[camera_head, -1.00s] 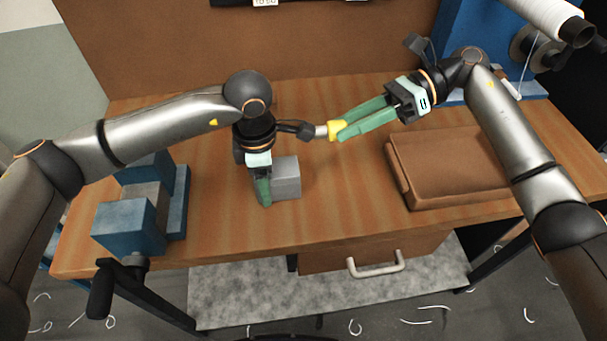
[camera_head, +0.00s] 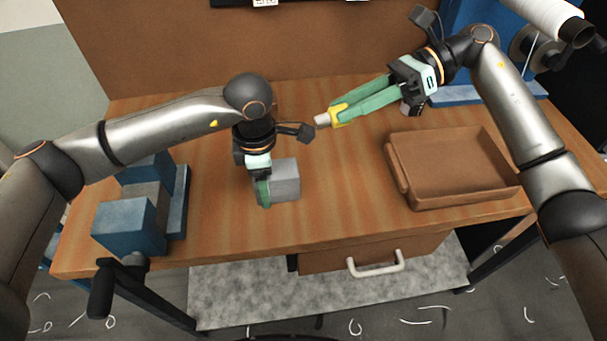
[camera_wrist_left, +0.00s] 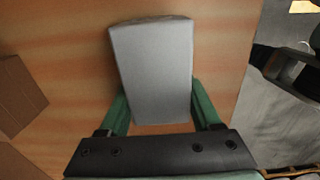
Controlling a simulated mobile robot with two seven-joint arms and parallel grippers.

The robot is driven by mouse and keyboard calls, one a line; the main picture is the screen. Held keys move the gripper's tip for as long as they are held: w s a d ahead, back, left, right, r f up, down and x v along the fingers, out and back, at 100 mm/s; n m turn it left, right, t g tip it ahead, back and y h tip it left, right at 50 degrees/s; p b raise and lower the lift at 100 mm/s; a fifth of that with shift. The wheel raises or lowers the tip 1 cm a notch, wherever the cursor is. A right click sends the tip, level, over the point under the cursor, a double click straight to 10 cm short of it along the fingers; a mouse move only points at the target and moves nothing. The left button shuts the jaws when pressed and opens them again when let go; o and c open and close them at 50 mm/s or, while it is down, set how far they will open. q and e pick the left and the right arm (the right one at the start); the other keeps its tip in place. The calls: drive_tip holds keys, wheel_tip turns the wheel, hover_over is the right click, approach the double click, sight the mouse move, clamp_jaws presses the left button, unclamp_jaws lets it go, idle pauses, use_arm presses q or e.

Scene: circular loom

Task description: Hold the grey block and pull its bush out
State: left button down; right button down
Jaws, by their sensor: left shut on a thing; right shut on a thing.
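The grey block (camera_head: 286,178) sits on the wooden table, left of the middle. My left gripper (camera_head: 264,192) points down and is shut on it. In the left wrist view the grey block (camera_wrist_left: 153,70) lies between the green fingers (camera_wrist_left: 160,108). My right gripper (camera_head: 342,114) is shut on the bush (camera_head: 322,120), a piece with a yellow collar and a pale grey round end. The bush is clear of the block, up and to its right, with its pale end pointing left. The block's hole is not visible in either view.
A brown open tray (camera_head: 455,203) stands at the right of the table and looks empty. A blue vise-like fixture (camera_head: 130,226) stands at the left. A blue machine with a white spool (camera_head: 545,18) is at the back right. The table between block and tray is clear.

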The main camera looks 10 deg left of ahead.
use_arm(q)
unclamp_jaws()
wheel_tip(320, 180, up, 7)
drive_tip(key=shift+r, duration=0.55)
idle(0.3)
